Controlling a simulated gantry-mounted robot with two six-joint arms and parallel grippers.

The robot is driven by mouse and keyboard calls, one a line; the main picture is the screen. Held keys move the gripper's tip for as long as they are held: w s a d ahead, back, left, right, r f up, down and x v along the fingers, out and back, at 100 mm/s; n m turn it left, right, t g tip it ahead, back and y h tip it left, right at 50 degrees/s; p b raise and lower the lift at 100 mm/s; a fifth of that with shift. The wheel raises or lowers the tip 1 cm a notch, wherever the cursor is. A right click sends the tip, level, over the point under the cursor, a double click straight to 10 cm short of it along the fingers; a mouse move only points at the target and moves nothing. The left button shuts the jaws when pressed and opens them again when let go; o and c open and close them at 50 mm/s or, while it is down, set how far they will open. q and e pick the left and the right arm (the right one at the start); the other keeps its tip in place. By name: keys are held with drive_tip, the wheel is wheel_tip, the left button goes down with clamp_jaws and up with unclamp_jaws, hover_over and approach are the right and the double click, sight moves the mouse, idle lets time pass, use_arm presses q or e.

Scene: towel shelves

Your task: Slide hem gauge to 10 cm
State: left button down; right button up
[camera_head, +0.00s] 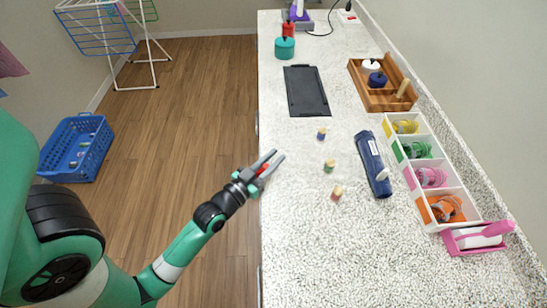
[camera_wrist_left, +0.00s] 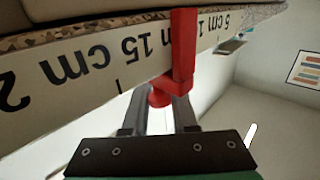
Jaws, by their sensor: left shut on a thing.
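My left gripper (camera_head: 278,155) is at the front left edge of the speckled counter, with the red slider (camera_head: 263,168) between its fingers. In the left wrist view the pale hem gauge (camera_wrist_left: 60,84) runs diagonally along the counter edge, with black cm marks. The red slider (camera_wrist_left: 184,45) sits across it, between the 15 cm label and the 5 cm label, and hides part of the scale. My left gripper (camera_wrist_left: 167,98) is shut on the slider's lower knob. The exact reading cannot be told. My right gripper is not in view.
Small spools (camera_head: 329,166) stand on the counter (camera_head: 300,250) near a dark blue roll (camera_head: 373,164). A white divided tray (camera_head: 408,165) and a wooden tray (camera_head: 375,95) line the wall side. A black board (camera_head: 306,90) lies farther back. The counter's near part is clear.

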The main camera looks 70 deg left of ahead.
sight(260, 172)
use_arm(q)
drive_tip(key=shift+w+a, duration=0.15)
drive_tip(key=shift+a, duration=0.3)
drive_tip(key=c, duration=0.7)
unclamp_jaws()
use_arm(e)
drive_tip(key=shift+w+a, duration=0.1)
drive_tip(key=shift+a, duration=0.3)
use_arm(q)
drive_tip(key=v, duration=0.3)
drive_tip(key=b+v, duration=0.1)
drive_tip(key=v, duration=0.1)
drive_tip(key=shift+d+f, duration=0.1)
drive_tip(key=shift+f, duration=0.15)
drive_tip(key=b+v, duration=0.3)
drive_tip(key=v, duration=0.3)
drive_tip(key=shift+s+r+b, duration=0.25)
drive_tip(key=shift+s+b, duration=0.05)
drive_tip(key=shift+b, duration=0.1)
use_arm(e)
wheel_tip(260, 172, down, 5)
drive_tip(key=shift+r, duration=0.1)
